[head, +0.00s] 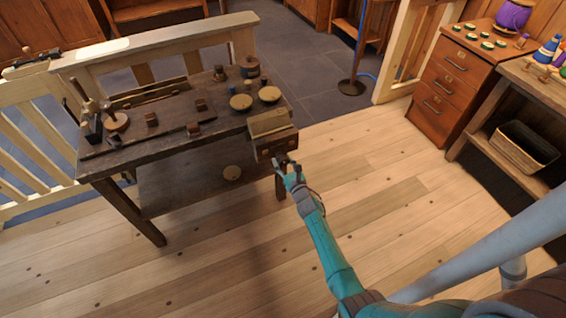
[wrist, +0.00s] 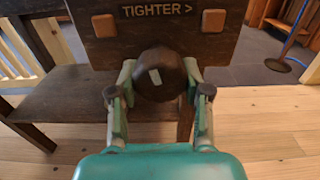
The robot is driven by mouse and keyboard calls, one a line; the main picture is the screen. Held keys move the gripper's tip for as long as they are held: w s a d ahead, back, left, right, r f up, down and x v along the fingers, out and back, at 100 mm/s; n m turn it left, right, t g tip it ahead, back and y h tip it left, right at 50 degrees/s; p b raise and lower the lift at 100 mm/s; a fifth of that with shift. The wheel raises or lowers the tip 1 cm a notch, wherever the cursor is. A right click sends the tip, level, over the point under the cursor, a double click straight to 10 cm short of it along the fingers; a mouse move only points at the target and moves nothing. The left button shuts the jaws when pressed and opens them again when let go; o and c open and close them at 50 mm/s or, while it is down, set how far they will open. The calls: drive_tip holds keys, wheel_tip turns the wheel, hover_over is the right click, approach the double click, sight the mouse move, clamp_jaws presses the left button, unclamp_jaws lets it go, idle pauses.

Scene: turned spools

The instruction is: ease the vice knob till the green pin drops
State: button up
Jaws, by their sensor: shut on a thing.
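The vice (head: 272,132) is a wooden block at the right end of the dark workbench. Its front plate (wrist: 110,38) fills the top of the wrist view and reads "TIGHTER >", with the arrow to the right. The vice knob (wrist: 160,75) is dark and round, with a pale mark on its face, left of centre. My gripper (wrist: 158,88) is shut on the knob, one finger on each side. In the head view my gripper (head: 286,171) is at the front of the vice, and the knob is mostly hidden there. I cannot make out a green pin.
The dark workbench (head: 150,160) holds several small wooden pieces and round discs. A pale railing (head: 40,150) runs behind it at the left. A drawer cabinet (head: 450,90) and a shelf with a basket (head: 525,145) stand at the right. The plank floor (head: 390,190) between is clear.

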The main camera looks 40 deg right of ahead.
drive_tip(key=shift+w+r+n, duration=0.1)
drive_tip(key=shift+r+n, duration=0.05)
drive_tip(key=shift+n, duration=0.35)
drive_tip(key=o, duration=1.2)
drive_tip(key=shift+c, duration=0.2)
drive_tip(key=shift+s+a+f, duration=0.1)
drive_tip(key=shift+s+f, duration=0.1)
drive_tip(key=shift+s, duration=0.4)
drive_tip(key=v, duration=1)
drive_tip(key=shift+s, duration=0.4)
